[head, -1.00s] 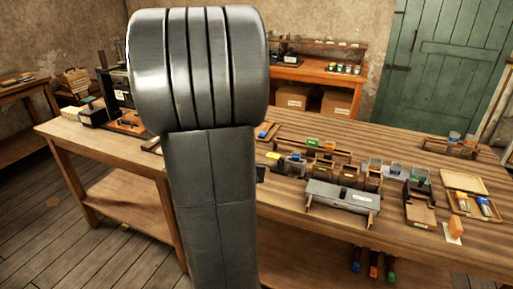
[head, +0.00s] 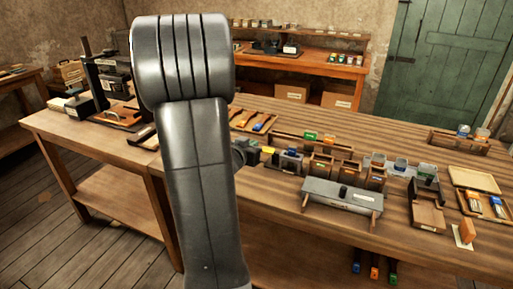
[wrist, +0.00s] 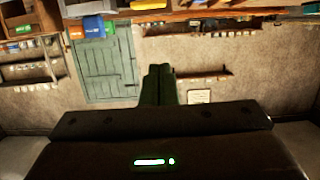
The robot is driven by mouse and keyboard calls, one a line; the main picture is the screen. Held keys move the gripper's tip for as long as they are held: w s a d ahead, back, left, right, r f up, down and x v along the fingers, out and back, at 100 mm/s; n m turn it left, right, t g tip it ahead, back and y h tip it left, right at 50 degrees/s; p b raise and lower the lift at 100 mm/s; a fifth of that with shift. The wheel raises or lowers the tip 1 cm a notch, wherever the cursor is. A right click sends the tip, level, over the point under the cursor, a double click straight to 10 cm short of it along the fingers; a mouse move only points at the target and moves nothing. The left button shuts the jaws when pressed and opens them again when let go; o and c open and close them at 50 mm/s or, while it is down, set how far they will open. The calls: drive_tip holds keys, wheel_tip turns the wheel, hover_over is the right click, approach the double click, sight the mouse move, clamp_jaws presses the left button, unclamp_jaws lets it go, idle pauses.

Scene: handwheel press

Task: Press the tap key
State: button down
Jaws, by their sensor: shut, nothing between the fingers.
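I cannot pick out a tap key with certainty. A long grey box (head: 325,192) with a small dark knob on top stands near the front of the bench, and I cannot tell whether that knob is the key. My gripper shows in the wrist view (wrist: 158,85), with its two dark fingers together and nothing visible between them. In the head view my arm covers part of the bench, and a dark part of its end shows just right of it, left of the grey box. The fingertips are not clear there.
The wooden bench (head: 280,222) carries several small bins and blocks behind the grey box. A dark press (head: 112,85) stands at the left end. A green door (head: 435,60) is behind.

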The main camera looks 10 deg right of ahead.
drive_tip(key=x, duration=0.3)
drive_tip(key=f+x, duration=0.1)
drive_tip(key=x, duration=0.2)
drive_tip(key=f+x, duration=0.1)
drive_tip(key=x, duration=0.2)
drive_tip(key=shift+d+f+b, duration=0.1)
drive_tip(key=shift+f+b, duration=0.15)
drive_tip(key=shift+b, duration=0.1)
drive_tip(key=shift+f, duration=0.8)
